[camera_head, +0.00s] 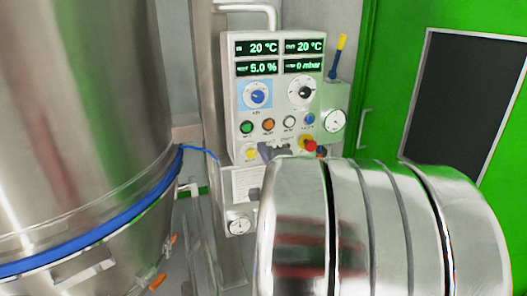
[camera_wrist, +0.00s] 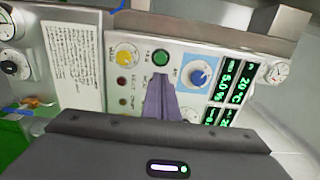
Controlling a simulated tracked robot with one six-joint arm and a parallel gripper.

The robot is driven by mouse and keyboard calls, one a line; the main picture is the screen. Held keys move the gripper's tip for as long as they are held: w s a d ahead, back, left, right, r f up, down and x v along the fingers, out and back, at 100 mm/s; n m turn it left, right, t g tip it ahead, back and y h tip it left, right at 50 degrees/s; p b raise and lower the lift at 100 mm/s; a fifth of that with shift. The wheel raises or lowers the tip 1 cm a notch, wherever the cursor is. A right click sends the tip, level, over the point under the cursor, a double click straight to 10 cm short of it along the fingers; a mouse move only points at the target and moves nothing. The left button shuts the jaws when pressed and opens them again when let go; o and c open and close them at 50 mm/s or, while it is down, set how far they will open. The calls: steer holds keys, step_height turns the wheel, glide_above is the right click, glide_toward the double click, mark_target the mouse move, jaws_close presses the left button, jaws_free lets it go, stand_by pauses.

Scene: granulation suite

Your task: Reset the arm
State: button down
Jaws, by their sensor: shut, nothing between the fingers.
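My gripper shows in the wrist view (camera_wrist: 159,84) as two purple-grey fingers close together, with nothing between them. I cannot tell whether the tips touch the panel. In the head view the fingers (camera_head: 268,151) are small and partly hidden, low on the panel near the yellow knob (camera_head: 250,155) and the red stop button (camera_head: 308,144).
A large steel vessel (camera_head: 85,110) with a blue band fills the left. A green door (camera_head: 395,60) with a dark window stands at the right. Gauges (camera_head: 335,121) and a yellow-blue stick (camera_head: 337,55) flank the panel. Pipework and a lower gauge (camera_head: 239,226) sit below.

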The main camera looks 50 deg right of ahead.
stand_by(0.8)
steer(key=s+d+f+n+g, duration=0.35)
steer(key=s+f+g, duration=0.2)
steer(key=f, duration=0.35)
steer(key=s+a+f+n+g+y, duration=0.1)
steer(key=s+a+f+n+g, duration=0.25)
steer(key=a+f+n, duration=0.35)
steer(key=s+a+r+n+y, duration=0.2)
steer(key=a+n, duration=0.2)
steer(key=a, duration=0.8)
steer(key=s+a+r+n+y, duration=0.2)
steer(key=a+n+y, duration=0.1)
steer(key=a, duration=0.9)
steer(key=s+a+r+n+g+y, duration=0.1)
steer(key=a+n, duration=0.5)
steer(key=a, duration=0.6)
steer(key=shift+s+r+y, duration=0.4)
steer(key=shift+r+y, duration=0.1)
steer(key=shift+y, duration=0.2)
steer(key=shift+s, duration=0.1)
